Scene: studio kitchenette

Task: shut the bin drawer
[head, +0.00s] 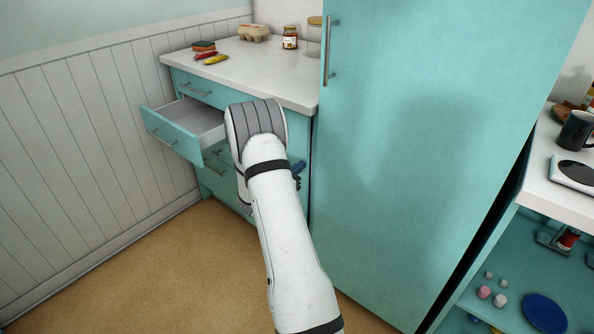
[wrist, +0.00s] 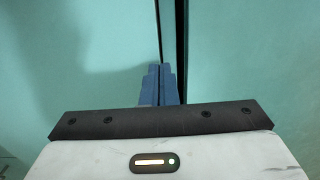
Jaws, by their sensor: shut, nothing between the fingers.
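One teal drawer (head: 173,135) of the counter unit stands pulled out at the left in the head view, with a pale inside and a bar handle. No label shows whether it is the bin drawer. Below it are more teal fronts with a handle (head: 216,169), partly hidden by my arm. My gripper (wrist: 160,72) is shut and empty, its blue fingers pointing at teal panels with a dark vertical gap between them. Contact with the panels cannot be told. In the head view a blue part of it shows right of my arm, away from the open drawer.
A tall teal cabinet door (head: 430,150) stands right of the counter unit. The white countertop (head: 255,75) holds a sponge (head: 203,46), a red and a yellow pepper (head: 215,60), an egg carton (head: 253,32) and a jar (head: 290,37). The floor (head: 150,275) at front left is clear.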

